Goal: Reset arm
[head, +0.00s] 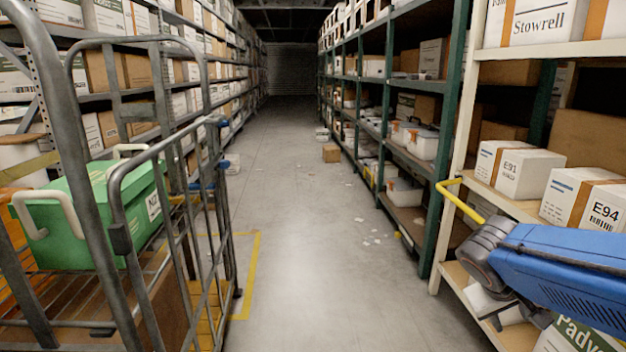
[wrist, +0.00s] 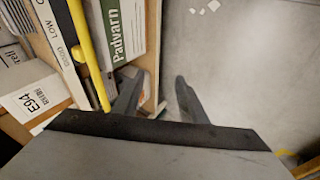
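My arm (head: 565,270) is blue with a dark grey joint (head: 488,250). It reaches in from the right in the head view, beside the front of the right-hand rack. My gripper (wrist: 156,80) shows in the wrist view with its two dark fingers apart and nothing between them. It is by the shelf edge, with the grey floor beyond and to its right. In the head view I cannot make out the fingers clearly.
A yellow bar (head: 460,203) sticks out from the rack near my arm. Boxes marked E91 (head: 515,170) and E94 (head: 588,204) stand on the shelf. A cage trolley (head: 175,165) holding a green crate (head: 85,215) is at left. The aisle floor (head: 300,250) between is mostly clear.

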